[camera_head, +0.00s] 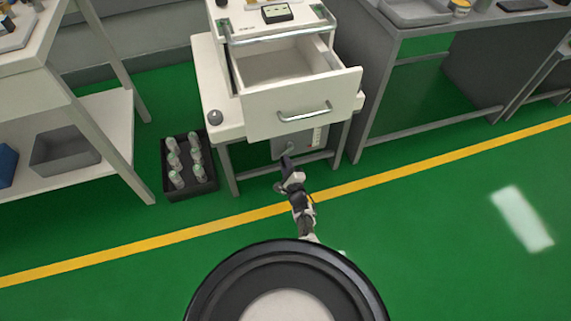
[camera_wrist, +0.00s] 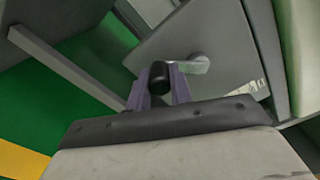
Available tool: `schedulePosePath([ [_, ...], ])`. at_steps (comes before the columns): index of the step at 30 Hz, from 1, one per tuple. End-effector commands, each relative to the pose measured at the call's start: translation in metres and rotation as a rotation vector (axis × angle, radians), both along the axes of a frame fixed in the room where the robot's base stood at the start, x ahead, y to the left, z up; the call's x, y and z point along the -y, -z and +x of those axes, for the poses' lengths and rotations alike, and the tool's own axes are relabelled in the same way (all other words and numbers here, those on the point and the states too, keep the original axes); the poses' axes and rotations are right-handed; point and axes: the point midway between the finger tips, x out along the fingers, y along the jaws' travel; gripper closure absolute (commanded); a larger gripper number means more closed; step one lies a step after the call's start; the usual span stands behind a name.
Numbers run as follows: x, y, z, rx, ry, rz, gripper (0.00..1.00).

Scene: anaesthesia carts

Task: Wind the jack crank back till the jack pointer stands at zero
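The jack crank shows in the wrist view as a metal arm (camera_wrist: 192,65) with a black knob (camera_wrist: 160,75), in front of a grey panel. My gripper (camera_wrist: 161,84) has its two purple-grey fingers on either side of the knob, and the knob fills the gap between them. In the head view my gripper (camera_head: 287,163) is at the crank below the cart's drawer. The jack scale (camera_head: 316,136) is a small pale strip right of the crank; it also shows in the wrist view (camera_wrist: 252,91). Its pointer is too small to read.
The white cart has an open drawer (camera_head: 303,93) above the crank and a grey round knob (camera_head: 215,118) at its left corner. A black crate (camera_head: 208,190) of several bottles stands on the floor to the left. Benches flank the cart. The green floor in front is clear.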

Motion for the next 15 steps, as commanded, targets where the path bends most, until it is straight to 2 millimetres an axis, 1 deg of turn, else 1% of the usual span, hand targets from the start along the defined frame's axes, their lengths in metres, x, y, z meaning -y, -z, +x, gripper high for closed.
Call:
schedulePosePath([
  [1,-0.0007,0.001,-0.0011,-0.002,-0.001,-0.001,0.72],
  [4,-0.0004,0.0008,-0.0008,-0.001,0.0,0.0,0.59],
  [5,-0.0004,0.0007,-0.0007,-0.001,0.0,0.0,0.57],
  [12,-0.0001,0.0001,-0.0003,-0.001,0.0,-0.001,0.57],
  [15,0.0015,-0.0011,-0.0039,-0.001,0.0,0.0,0.57],
])
